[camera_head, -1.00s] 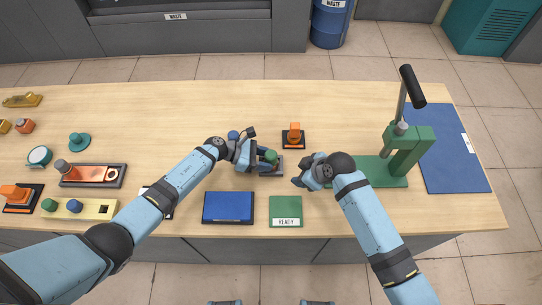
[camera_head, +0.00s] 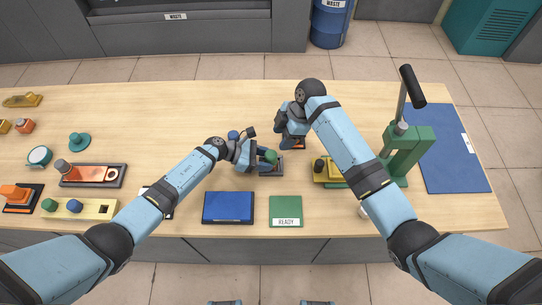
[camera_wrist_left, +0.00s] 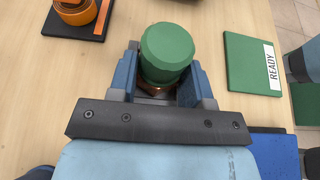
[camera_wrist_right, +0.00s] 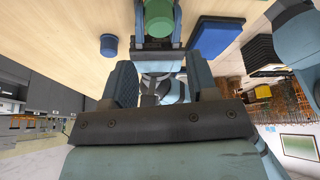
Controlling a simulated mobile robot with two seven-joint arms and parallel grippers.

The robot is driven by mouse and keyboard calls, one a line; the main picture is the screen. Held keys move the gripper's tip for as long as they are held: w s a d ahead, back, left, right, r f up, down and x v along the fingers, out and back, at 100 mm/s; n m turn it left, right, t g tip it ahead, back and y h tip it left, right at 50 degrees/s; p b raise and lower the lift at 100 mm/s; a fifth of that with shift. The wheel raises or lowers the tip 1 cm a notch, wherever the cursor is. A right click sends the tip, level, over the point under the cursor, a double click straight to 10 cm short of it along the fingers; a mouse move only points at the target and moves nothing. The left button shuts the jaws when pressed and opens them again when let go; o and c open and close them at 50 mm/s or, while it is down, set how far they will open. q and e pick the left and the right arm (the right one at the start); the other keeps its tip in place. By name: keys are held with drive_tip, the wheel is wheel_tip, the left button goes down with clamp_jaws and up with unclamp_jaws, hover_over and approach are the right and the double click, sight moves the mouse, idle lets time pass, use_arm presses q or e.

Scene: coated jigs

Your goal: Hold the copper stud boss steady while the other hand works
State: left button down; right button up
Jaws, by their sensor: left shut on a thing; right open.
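The copper stud boss (camera_wrist_left: 152,90) shows in the left wrist view as a narrow copper rim under a green faceted cap (camera_wrist_left: 167,53). In the head view the green cap (camera_head: 270,156) stands over a small grey plate (camera_head: 277,169). My left gripper (camera_head: 262,158) is shut on the boss, one jaw on each side; the jaws hide most of it. My right gripper (camera_head: 291,140) is open at the orange-topped piece on a black pad (camera_head: 300,148), mostly covering it. Nothing shows between its jaws in the right wrist view (camera_wrist_right: 165,85).
A green press (camera_head: 405,150) stands at right, with a yellow block with a black knob (camera_head: 328,172) at its base. A green READY mat (camera_head: 286,208) and a blue tray (camera_head: 228,207) lie in front. A blue knob (camera_wrist_right: 108,45) is near the left gripper. The back middle is clear.

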sight(272, 154)
drive_tip(key=x, duration=0.8)
drive_tip(key=shift+c, duration=0.2)
clamp_jaws()
drive_tip(key=shift+r, duration=0.1)
drive_tip(key=shift+r, duration=1.75)
drive_tip(key=shift+r, duration=0.1)
drive_tip(key=shift+r, duration=1.95)
